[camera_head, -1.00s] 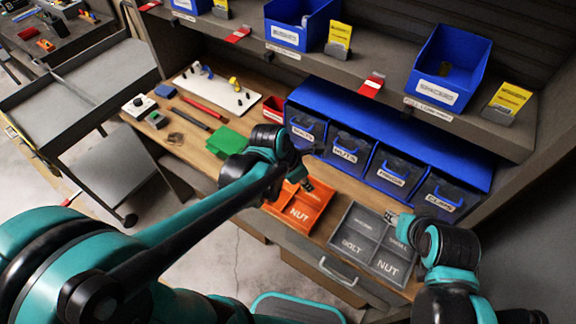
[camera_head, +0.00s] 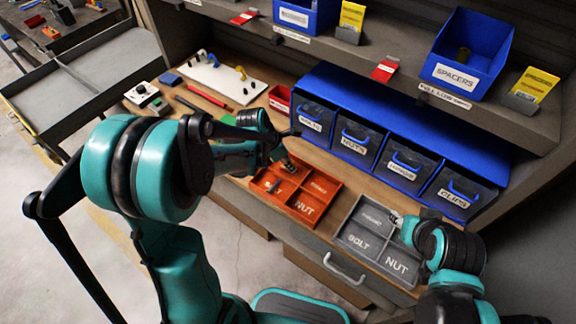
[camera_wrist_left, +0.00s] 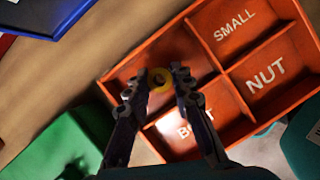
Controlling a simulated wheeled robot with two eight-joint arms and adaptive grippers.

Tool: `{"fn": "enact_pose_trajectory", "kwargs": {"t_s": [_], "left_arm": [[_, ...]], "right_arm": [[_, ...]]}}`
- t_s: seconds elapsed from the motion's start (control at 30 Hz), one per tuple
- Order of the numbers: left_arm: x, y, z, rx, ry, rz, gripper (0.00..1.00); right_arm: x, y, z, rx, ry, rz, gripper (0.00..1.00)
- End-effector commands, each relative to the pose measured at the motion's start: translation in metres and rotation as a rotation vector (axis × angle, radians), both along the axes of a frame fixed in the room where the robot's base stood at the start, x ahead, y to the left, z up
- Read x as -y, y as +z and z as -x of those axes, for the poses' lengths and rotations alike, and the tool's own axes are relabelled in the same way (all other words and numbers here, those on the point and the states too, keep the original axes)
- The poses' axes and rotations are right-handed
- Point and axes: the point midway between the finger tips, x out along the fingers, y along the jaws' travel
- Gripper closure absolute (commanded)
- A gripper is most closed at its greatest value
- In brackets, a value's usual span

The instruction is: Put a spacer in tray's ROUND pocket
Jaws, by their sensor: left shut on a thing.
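The orange tray (camera_head: 328,176) lies on the bench; it also shows in the left wrist view (camera_wrist_left: 206,70), with pockets marked SMALL, NUT and BOLT. The label of the pocket under the gripper is hidden or unreadable. My left gripper (camera_head: 288,164) is over the tray's left part. In the left wrist view its fingertips (camera_wrist_left: 166,78) are shut on a yellow ring-shaped spacer (camera_wrist_left: 160,76), seen end-on. Whether the spacer touches the tray floor I cannot tell.
A grey tray (camera_head: 372,238) lies right of the orange one. Dark drawers (camera_head: 356,138) in a blue rack stand behind. A blue SPACERS bin (camera_head: 456,76) with a brass piece sits on the shelf. A green block (camera_wrist_left: 62,138) lies near the left gripper.

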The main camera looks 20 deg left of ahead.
Motion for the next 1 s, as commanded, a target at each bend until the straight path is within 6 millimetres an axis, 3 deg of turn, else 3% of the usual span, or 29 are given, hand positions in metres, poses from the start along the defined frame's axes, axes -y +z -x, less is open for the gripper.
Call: {"fn": "enact_pose_trajectory", "kwargs": {"t_s": [0.03,0.4,0.43,0.5,0.83,1.0], "left_arm": [[0.000,-0.007,0.000,0.000,0.000,0.000,0.99],[0.000,-0.011,0.000,0.000,0.000,0.000,0.99],[0.000,-0.010,0.000,0.000,0.000,0.000,0.70],[0.000,-0.009,0.000,0.000,0.000,0.000,0.57],[0.000,-0.007,0.000,0.000,0.000,0.000,0.57],[-0.005,0.015,0.006,0.000,0.001,0.000,0.57]], "right_arm": [[0.000,-0.004,0.000,0.000,0.000,0.000,0.60],[0.000,-0.007,0.000,0.000,0.000,0.000,0.60],[0.000,-0.006,0.000,0.000,0.000,0.000,0.60],[0.000,-0.005,0.000,0.000,0.000,0.000,0.60],[0.000,-0.003,0.000,0.000,0.000,0.000,0.60],[0.000,0.007,0.000,0.000,0.000,0.000,0.60]]}}
